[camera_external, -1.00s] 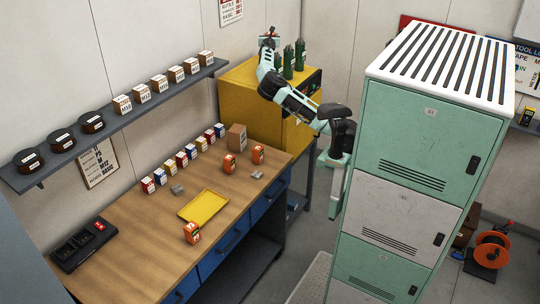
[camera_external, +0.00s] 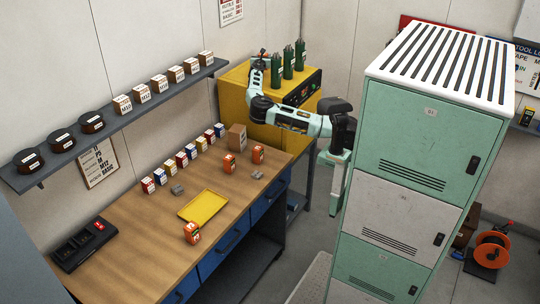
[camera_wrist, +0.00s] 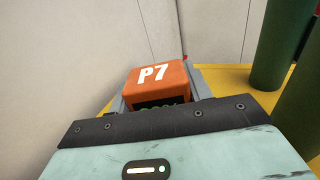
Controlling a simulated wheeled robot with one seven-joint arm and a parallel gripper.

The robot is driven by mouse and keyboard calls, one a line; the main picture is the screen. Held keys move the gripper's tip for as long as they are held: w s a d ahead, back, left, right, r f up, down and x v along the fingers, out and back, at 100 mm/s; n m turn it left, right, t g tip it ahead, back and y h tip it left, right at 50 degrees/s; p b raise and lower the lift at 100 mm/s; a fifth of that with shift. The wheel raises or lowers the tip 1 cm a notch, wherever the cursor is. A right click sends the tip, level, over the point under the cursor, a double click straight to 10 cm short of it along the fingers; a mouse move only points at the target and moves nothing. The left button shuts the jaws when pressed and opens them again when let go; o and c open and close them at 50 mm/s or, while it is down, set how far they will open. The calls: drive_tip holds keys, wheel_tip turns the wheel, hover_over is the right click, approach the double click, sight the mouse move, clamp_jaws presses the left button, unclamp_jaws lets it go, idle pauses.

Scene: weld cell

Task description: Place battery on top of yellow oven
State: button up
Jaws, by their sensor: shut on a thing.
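An orange battery marked P7 (camera_wrist: 158,80) shows in the wrist view between the grey fingers of my gripper (camera_wrist: 160,92). My gripper is shut on it. In the external view my gripper (camera_external: 262,54) is at the back left of the yellow oven (camera_external: 234,98), over or close to its top, and the battery is too small to make out there. The oven's yellow top (camera_wrist: 255,77) also shows in the wrist view behind and right of the battery. I cannot tell whether the battery touches the top.
Several green cylinders (camera_external: 288,62) stand on the oven just right of my gripper; they loom at right in the wrist view (camera_wrist: 284,45). The wall is close behind. The workbench (camera_external: 130,222) holds other orange batteries (camera_external: 191,232) and a yellow tray (camera_external: 215,200). A tall green locker (camera_external: 410,130) stands right.

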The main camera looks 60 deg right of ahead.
drive_tip(key=shift+f+p, duration=0.4)
drive_tip(key=shift+f, duration=1.25)
drive_tip(key=shift+f, duration=0.1)
drive_tip(key=o, duration=1.2)
drive_tip(key=b+v, duration=0.4)
drive_tip(key=v, duration=0.8)
